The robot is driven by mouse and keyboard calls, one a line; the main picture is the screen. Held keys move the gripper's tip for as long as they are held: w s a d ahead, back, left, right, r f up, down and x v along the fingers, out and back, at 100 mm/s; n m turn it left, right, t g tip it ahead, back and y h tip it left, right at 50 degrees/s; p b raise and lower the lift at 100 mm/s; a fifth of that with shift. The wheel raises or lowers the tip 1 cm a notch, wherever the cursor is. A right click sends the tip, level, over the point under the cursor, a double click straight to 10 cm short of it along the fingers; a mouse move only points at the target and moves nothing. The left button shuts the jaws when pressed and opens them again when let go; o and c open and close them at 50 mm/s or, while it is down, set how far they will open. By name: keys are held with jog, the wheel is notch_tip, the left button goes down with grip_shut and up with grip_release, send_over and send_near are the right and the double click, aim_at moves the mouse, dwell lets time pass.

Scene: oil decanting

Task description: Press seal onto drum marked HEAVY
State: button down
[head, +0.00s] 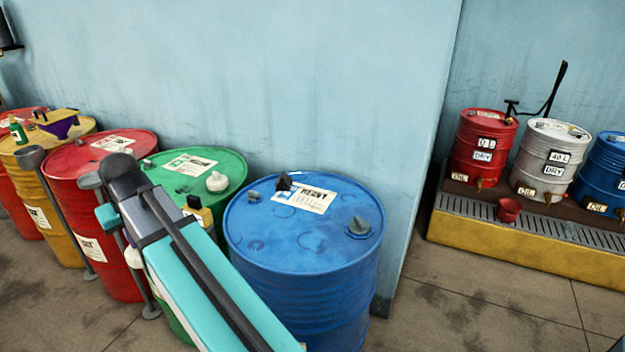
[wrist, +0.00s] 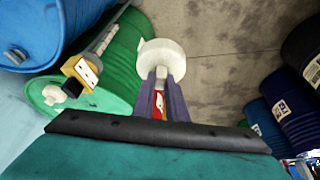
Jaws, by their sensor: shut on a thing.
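The blue drum (head: 305,262) stands upright beside the wall in the head view. The paper label (head: 303,198) on its lid appears to read HEAVY. A grey bung (head: 360,228) and smaller dark fittings sit on the same lid. In the wrist view my gripper (wrist: 161,78) is shut on the knob of a white round seal (wrist: 160,52), held beside the green drum (wrist: 112,62) and over the floor. My arm hides most of the gripper in the head view. A white patch beside the arm there may be the seal, but I cannot tell.
The green drum (head: 222,168) carries a white cap (head: 217,181) and a yellow tagged item (head: 200,213). Red drums and a yellow drum (head: 65,235) stand further left. Small drums stand on a yellow-edged platform (head: 520,238) at right. Floor before it is clear.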

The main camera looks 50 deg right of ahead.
jog(key=shift+w+a, duration=0.1)
jog(key=shift+w, duration=0.35)
jog(key=shift+d, duration=0.45)
jog(key=s+d+p, duration=0.3)
jog(key=s+d, duration=0.1)
jog(key=d, duration=1.2)
jog(key=s+d+p, duration=0.2)
jog(key=s+d, duration=0.1)
jog(key=d, duration=1.3)
jog(key=s+d+p, duration=0.5)
jog(key=s+d, duration=1.8)
jog(key=d, duration=0.2)
